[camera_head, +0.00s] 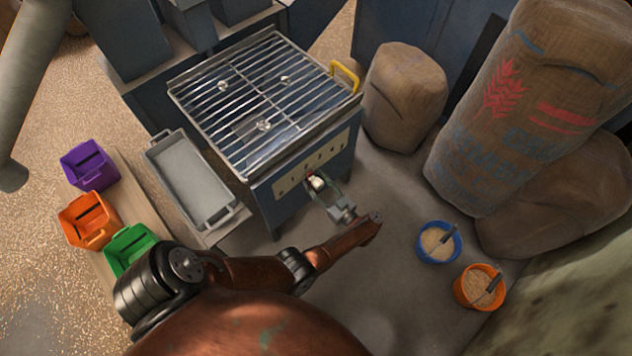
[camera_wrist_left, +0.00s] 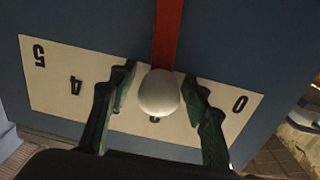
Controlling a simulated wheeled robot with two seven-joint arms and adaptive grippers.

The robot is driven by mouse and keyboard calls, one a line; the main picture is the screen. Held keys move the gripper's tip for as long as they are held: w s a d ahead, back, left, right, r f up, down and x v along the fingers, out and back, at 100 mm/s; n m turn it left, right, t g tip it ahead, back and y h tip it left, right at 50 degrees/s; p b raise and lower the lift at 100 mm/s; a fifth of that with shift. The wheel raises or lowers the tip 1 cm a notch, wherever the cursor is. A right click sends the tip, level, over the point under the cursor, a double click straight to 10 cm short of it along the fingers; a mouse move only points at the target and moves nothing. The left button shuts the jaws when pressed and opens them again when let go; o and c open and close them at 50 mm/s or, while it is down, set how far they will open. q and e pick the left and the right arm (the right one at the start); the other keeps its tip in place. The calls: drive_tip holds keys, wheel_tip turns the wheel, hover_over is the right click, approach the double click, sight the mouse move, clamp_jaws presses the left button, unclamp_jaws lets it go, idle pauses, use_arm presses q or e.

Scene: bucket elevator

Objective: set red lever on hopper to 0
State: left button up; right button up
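The hopper is a blue box (camera_head: 282,207) with a metal grate on top and a pale number plate (camera_head: 326,154) on its front. The red lever (camera_wrist_left: 168,32) hangs in front of the plate and ends in a white knob (camera_wrist_left: 159,93); the knob also shows in the head view (camera_head: 317,183). In the left wrist view the plate reads 5 and 4 at left and 0 at right, upside down. The knob covers most of another mark. My left gripper (camera_head: 324,196) is open, its green fingers on either side of the knob, with visible gaps. My right gripper is out of view.
A grey tray (camera_head: 160,160) stands left of the hopper, with purple (camera_head: 88,166), orange (camera_head: 72,222) and green (camera_head: 117,262) bins farther left. Sacks (camera_head: 405,95) stand at right. A blue bucket (camera_head: 425,254) and an orange bucket (camera_head: 462,291) hold grain. Floor between hopper and buckets is clear.

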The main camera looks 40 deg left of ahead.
use_arm(q)
clamp_jaws()
idle(0.3)
